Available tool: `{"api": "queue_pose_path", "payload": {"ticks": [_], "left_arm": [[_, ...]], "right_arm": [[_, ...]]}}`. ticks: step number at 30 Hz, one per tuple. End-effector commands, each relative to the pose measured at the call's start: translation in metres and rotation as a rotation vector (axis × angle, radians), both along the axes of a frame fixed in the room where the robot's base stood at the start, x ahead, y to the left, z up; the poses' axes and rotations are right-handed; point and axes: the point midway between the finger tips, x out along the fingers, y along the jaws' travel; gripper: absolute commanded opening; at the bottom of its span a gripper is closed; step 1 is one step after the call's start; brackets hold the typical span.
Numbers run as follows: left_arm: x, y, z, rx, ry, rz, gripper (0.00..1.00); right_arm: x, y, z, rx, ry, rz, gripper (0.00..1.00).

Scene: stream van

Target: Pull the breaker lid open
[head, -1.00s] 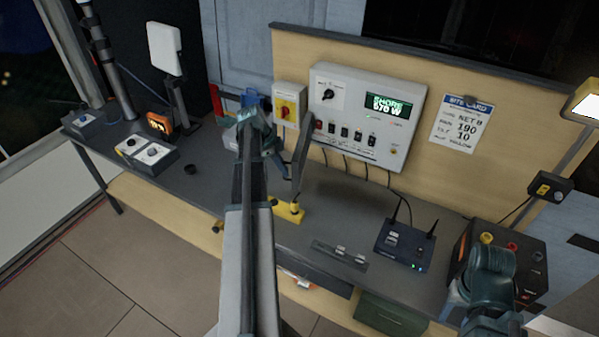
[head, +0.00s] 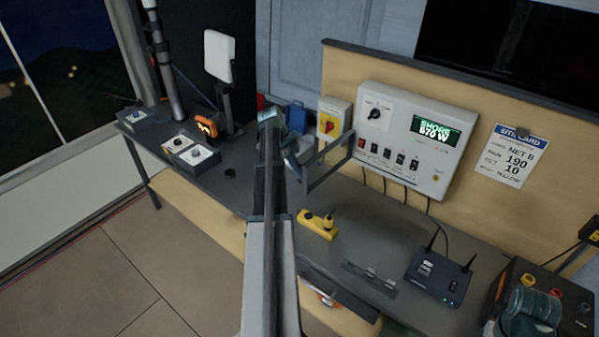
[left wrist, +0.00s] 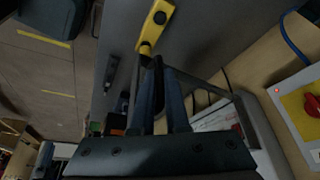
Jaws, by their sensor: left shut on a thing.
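The breaker lid (head: 326,180) is a grey frame with a see-through middle. It stands out from the lower left of the grey-white panel (head: 400,125), swung away from its face. The breaker switches (head: 387,155) on the panel are uncovered. My left gripper (head: 297,160) is at the lid's outer end, shut on it, with the jaws largely hidden behind my arm. In the left wrist view the fingers (left wrist: 160,70) are close together, with the lid frame (left wrist: 240,110) beside them. My right arm's teal end shows at the bottom right; its jaws cannot be made out.
A red-and-yellow switch box (head: 334,118) is mounted left of the panel. A router (head: 438,277) with two antennas stands at the right. Cables hang below the panel.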

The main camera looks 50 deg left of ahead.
Motion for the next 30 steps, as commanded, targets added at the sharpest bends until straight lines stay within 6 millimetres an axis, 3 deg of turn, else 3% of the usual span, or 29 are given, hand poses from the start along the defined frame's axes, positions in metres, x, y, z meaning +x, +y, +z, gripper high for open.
{"api": "queue_pose_path", "payload": {"ticks": [6, 7, 12, 23, 30], "left_arm": [[0.001, 0.000, 0.000, -0.001, 0.000, 0.001, 0.00], [0.001, 0.000, 0.000, -0.001, 0.000, 0.001, 0.16], [0.001, 0.000, 0.000, -0.001, -0.001, 0.000, 0.42], [0.000, 0.000, 0.003, 0.000, -0.001, 0.000, 0.42], [-0.005, 0.005, 0.023, 0.000, -0.001, 0.001, 0.42]], "right_arm": [[0.000, 0.000, 0.000, 0.000, 0.000, 0.000, 0.50], [0.000, 0.000, 0.000, 0.000, 0.000, 0.000, 0.50], [0.000, 0.000, 0.000, 0.000, 0.000, 0.000, 0.50], [0.000, 0.000, 0.003, 0.000, 0.000, 0.000, 0.50], [0.000, 0.000, 0.023, 0.001, 0.000, -0.004, 0.50]]}}
